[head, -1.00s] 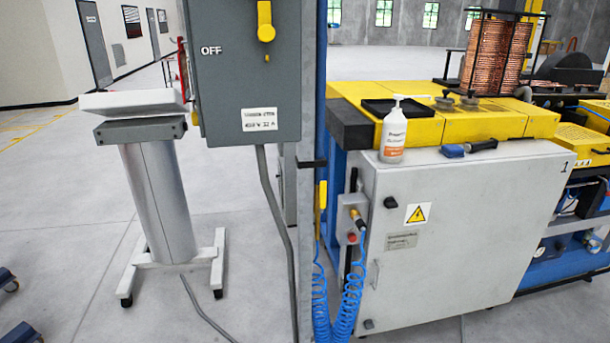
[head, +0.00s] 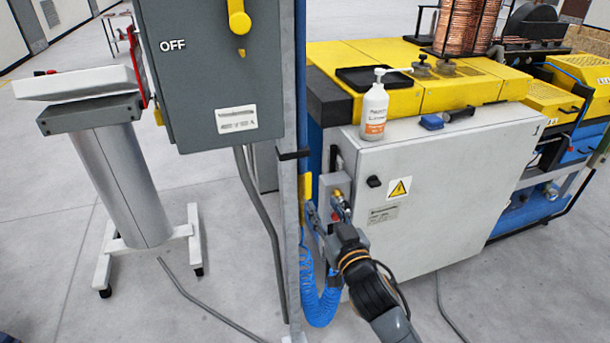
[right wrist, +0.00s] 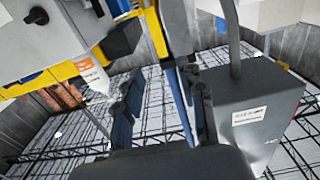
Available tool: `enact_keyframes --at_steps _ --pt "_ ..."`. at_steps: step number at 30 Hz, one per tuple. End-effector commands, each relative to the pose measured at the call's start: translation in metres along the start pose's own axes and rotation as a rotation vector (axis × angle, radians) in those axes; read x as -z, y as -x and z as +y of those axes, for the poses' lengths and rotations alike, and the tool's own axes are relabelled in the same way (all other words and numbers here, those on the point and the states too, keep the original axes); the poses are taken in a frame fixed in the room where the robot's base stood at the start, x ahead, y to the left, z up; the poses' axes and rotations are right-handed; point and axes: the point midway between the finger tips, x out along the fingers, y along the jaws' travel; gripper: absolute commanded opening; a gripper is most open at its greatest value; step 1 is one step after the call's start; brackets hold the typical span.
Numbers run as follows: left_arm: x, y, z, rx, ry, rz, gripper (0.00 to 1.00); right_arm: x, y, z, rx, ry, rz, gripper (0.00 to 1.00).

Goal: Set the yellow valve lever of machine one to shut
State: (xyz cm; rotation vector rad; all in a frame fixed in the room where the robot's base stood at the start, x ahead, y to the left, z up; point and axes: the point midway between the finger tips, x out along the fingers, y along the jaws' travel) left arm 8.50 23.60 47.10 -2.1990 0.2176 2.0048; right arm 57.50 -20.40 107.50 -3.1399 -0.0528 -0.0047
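The yellow valve lever (head: 306,187) stands upright beside the post, on the left of machine one's grey cabinet (head: 450,195), which is marked 1. My right gripper (head: 325,212) is in front of the small valve box, just below and right of the lever. Its two fingers are apart and hold nothing. In the upside-down right wrist view, the open right gripper (right wrist: 164,90) also shows, with a post seen between its fingers. I cannot tell whether a finger touches the lever. My left gripper is not in view.
A grey switch box (head: 200,80) marked OFF, with a yellow handle (head: 238,18), hangs left of the post. A blue coiled hose (head: 318,295) hangs below the valve. A white bottle (head: 374,108) stands on the cabinet. A pedestal (head: 122,185) stands at left.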

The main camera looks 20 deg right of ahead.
Motion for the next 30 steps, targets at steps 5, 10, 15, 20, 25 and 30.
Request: enact_keyframes --at_steps 5,10,15,20,25,30 --pt "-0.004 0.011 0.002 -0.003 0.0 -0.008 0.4 0.004 -0.037 0.0 0.0 0.001 0.002 0.4" --pt "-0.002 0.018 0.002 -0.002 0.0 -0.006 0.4 0.003 -0.069 0.0 0.0 0.0 0.001 0.4" --pt "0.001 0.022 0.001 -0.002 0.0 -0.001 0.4 0.002 -0.095 0.0 0.0 0.0 -0.001 0.4" --pt "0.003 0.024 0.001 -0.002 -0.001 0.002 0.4 0.001 -0.11 0.0 0.0 0.001 -0.001 0.4" --pt "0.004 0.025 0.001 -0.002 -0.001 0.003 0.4 0.0 -0.115 0.0 0.0 0.001 -0.001 0.4" --pt "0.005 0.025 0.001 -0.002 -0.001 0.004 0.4 0.0 -0.116 -0.001 0.001 0.0 -0.001 0.4"
